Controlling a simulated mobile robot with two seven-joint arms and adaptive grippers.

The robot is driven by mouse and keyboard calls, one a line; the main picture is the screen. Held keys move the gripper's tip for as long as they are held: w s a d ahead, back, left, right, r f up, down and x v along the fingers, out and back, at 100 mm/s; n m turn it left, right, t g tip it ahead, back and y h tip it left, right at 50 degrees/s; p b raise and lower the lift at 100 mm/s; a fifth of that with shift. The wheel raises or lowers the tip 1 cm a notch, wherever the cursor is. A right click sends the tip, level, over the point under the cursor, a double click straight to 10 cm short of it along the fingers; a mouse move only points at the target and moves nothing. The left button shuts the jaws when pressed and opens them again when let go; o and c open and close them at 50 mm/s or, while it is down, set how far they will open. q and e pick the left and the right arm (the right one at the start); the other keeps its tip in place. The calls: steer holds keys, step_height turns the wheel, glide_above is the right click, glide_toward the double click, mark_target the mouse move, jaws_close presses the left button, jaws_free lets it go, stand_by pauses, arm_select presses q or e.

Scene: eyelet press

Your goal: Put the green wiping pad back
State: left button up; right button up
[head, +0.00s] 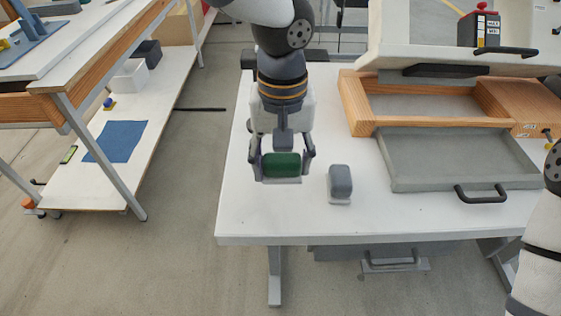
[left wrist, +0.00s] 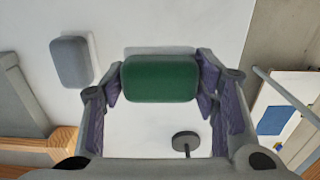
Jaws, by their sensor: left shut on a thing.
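The green wiping pad (head: 281,164) is held between the fingers of my left gripper (head: 281,160), over the left front part of the white table (head: 235,215). In the left wrist view the green pad (left wrist: 160,78) lies between both fingertips of the left gripper (left wrist: 160,82). A light grey flat piece (head: 280,180) shows just under the pad's front edge; I cannot tell whether the pad touches it. A grey pad (head: 340,180) sits on a similar base to the right. My right gripper is out of view; only part of that arm shows at the right edge.
A grey tray with a black handle (head: 460,160) and a wooden frame (head: 440,122) stand on the right. A dark round disc with a thin rod (left wrist: 186,141) is near the gripper. A shelf bench with a blue cloth (head: 116,141) stands left across a floor gap.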

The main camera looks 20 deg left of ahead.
mark_target(276, 188)
arm_select(q)
steer(key=f, duration=0.1)
steer(key=a+f, duration=0.1)
steer(key=f, duration=0.2)
steer(key=shift+w+a+f, duration=0.25)
steer(key=shift+w+f, duration=0.1)
steer(key=shift+w, duration=0.05)
steer(key=shift+d, duration=0.1)
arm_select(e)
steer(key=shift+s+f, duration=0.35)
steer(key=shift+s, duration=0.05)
arm_select(q)
steer(key=shift+f, duration=0.1)
steer(key=shift+f, duration=0.1)
steer(key=o, duration=1)
step_height(276, 188, up, 12)
steer(key=shift+r+p, duration=0.2)
steer(key=shift+p, duration=0.15)
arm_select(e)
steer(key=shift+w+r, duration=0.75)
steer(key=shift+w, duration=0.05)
